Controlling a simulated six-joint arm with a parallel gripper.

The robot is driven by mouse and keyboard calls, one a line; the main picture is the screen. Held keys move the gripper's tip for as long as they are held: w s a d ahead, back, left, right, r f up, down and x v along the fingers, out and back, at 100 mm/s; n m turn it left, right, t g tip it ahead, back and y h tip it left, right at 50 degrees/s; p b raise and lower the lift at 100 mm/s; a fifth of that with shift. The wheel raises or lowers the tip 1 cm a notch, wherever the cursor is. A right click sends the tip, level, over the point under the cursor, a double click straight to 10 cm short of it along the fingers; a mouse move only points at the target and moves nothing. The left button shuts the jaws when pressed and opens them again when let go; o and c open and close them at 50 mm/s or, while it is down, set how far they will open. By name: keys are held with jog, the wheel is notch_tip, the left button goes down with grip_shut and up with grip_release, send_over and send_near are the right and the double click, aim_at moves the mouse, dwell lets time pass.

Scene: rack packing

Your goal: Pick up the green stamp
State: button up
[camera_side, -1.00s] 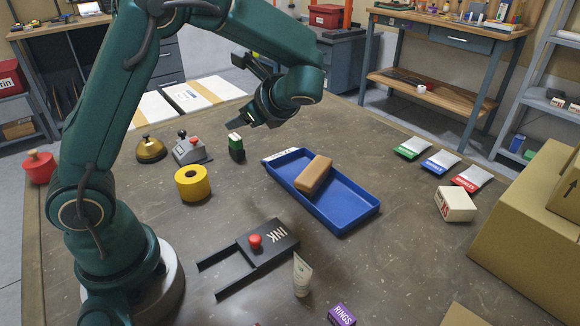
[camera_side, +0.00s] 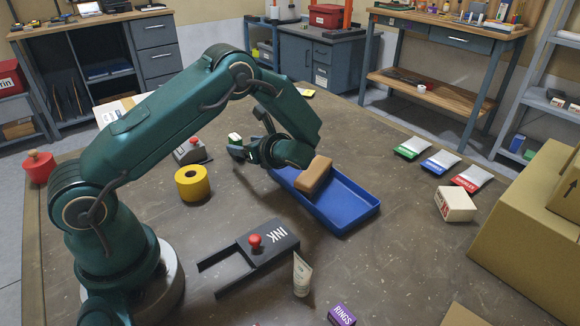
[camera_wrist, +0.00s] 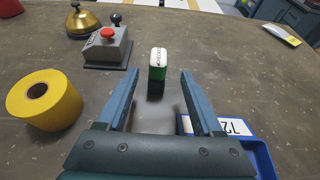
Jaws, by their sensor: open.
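The green stamp (camera_wrist: 157,72) stands upright on the table in the wrist view, with a white, marked top, a green band and a dark lower part. My gripper (camera_wrist: 160,80) is open and empty, with one finger on either side of the stamp's line. The stamp lies just ahead of the fingertips, roughly centred between them. In the side view my gripper (camera_side: 249,134) is low over the table, and only a little of the stamp (camera_side: 234,137) shows beside a finger.
A blue tray (camera_side: 345,222) with a tan block (camera_side: 313,175) is close to my gripper's right. A yellow roll (camera_side: 193,184) and a grey box with a red button (camera_side: 189,151) stand to the left. A brass bell (camera_wrist: 82,22) stands farther back.

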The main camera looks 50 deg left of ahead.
aim_at(236, 144)
jog(key=shift+x, duration=2.7)
jog(key=shift+s+d+f, duration=0.1)
jog(key=shift+s, duration=0.1)
grip_shut()
